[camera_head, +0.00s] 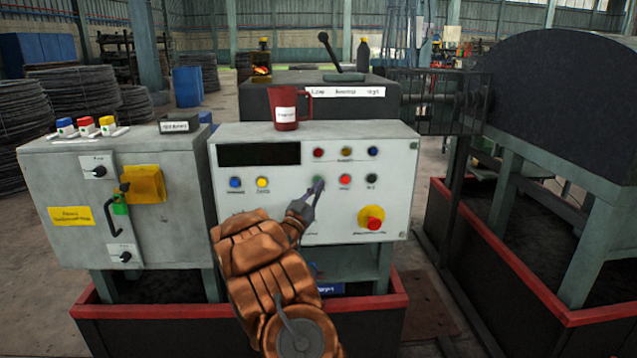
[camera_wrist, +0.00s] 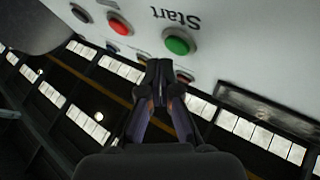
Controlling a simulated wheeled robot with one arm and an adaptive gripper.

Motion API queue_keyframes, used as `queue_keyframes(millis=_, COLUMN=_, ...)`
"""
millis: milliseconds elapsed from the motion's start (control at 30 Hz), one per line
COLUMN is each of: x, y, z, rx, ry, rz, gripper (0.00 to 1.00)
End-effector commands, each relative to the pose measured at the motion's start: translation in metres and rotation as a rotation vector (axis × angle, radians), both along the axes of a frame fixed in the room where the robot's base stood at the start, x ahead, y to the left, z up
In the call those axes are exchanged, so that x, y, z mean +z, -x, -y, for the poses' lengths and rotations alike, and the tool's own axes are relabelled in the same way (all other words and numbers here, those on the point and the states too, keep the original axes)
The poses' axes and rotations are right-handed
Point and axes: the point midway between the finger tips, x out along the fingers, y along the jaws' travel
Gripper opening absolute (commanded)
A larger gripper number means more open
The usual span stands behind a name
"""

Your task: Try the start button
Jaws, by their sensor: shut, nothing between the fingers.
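The start button is a green round button (camera_wrist: 179,41) with the label "Start" (camera_wrist: 181,18), upside down in the wrist view. It sits on the white control panel (camera_head: 260,205). In the head view the green button (camera_head: 317,180) shows only in part behind my fingertips. My gripper (camera_head: 317,187) is shut and empty, with its tips close to the panel by the green button. In the wrist view my gripper's fingertips (camera_wrist: 160,68) lie just below and left of the green button in the picture. I cannot tell whether they touch the panel.
A red button (camera_head: 345,181) and a black button (camera_head: 371,180) sit to the right. A red emergency knob (camera_head: 372,219) on yellow is lower right. A red mug (camera_head: 287,106) stands on the panel's top. A grey switch cabinet (camera_head: 60,190) stands left.

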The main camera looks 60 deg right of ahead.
Motion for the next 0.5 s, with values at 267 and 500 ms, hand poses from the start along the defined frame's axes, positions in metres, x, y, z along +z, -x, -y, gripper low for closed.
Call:
queue_keyframes(millis=267, x=-0.002, y=0.009, z=-0.012, rx=0.001, ry=-0.001, rz=-0.001, gripper=0.00)
queue_keyframes(millis=500, x=-0.001, y=0.021, z=-0.027, rx=0.000, ry=0.000, rz=0.001, gripper=0.00)
